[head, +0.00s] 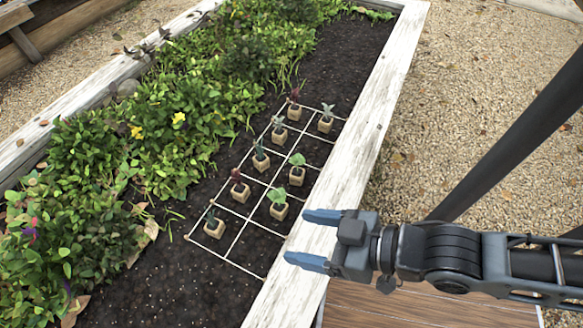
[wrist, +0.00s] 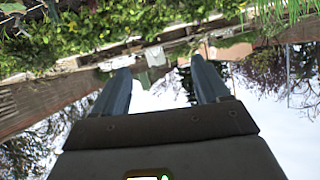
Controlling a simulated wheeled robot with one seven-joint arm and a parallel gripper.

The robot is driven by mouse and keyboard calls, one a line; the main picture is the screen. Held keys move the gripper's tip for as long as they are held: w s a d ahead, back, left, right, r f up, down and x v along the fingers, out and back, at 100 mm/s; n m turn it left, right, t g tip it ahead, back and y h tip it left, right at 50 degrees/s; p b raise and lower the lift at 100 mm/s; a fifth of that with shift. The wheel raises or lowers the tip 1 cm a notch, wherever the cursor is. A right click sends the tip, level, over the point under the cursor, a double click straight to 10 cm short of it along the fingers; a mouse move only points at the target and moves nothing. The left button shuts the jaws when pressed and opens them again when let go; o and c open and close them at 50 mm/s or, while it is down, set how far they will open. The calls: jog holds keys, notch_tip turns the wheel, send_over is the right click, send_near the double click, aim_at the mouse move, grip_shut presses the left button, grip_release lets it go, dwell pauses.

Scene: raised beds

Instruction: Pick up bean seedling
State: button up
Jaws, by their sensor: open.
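Several seedlings in small tan cube pots stand in a white string grid (head: 234,236) on dark soil. Two have broad bright-green leaves and look like bean seedlings: one nearer seedling (head: 278,201) at the grid's right side, and one farther seedling (head: 297,166) just behind it. I cannot tell from the leaves which is meant. My gripper (head: 297,237) is open and empty, with blue-grey fingers pointing left over the bed's white right-hand board. It is apart from the nearer seedling, in front and to the right. The wrist view shows the open fingers (wrist: 160,66) with no seedling between them.
Other potted seedlings, such as a dark red one (head: 239,188) and a grey-green one (head: 326,120), stand close by. Dense leafy plants (head: 190,120) fill the bed's left side. The white board (head: 352,170) edges the bed. Bare soil (head: 345,50) lies beyond the grid.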

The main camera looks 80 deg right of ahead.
jog(key=w+d+f+m+g+h+p, duration=0.1)
jog(key=w+d+f+m+g, duration=0.15)
jog(key=f, duration=0.35)
jog(key=w+d+f+m+g+h+p, duration=0.1)
jog(key=w+d+f+m+g, duration=0.15)
jog(key=f, duration=0.25)
jog(key=m+g+y, duration=0.4)
jog(key=m+g, duration=0.4)
jog(key=m, duration=0.3)
send_over(297, 172)
notch_tip(297, 172, down, 10)
jog(key=shift+s+a+f, duration=0.15)
jog(key=shift+d+f+b, duration=0.2)
jog(key=shift+f+b, duration=1.2)
jog(key=shift+f, duration=2.35)
jog(key=shift+c, duration=0.3)
jog(key=c, duration=1)
jog(key=shift+r, duration=0.1)
